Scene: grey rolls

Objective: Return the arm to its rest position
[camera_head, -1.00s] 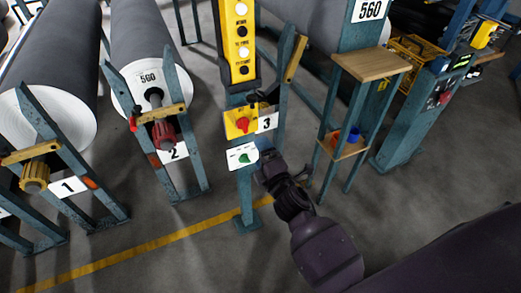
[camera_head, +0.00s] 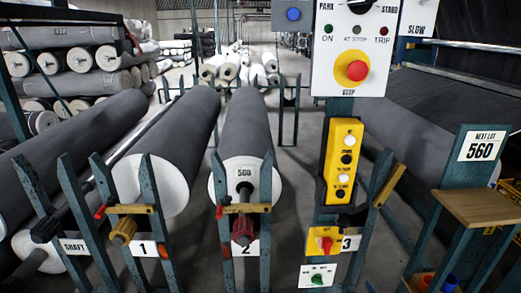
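Neither of my grippers shows in the head view, and no clear part of either arm is in sight. I cannot see whether either is at rest. The station 3 post carries a yellow plate with a red rotary switch (camera_head: 326,244) beside the number 3 label (camera_head: 349,243). Below it is a white plate with a green knob (camera_head: 318,278), close to the bottom edge. Above is a yellow button box (camera_head: 343,160) with white and black buttons.
A white panel with a red stop button (camera_head: 357,71) hangs above. Grey rolls (camera_head: 247,125) lie in teal stands at left and centre. A wooden-topped stand (camera_head: 484,207) is at right, by the "560" sign (camera_head: 480,151). Rolls are stacked at the back left (camera_head: 84,58).

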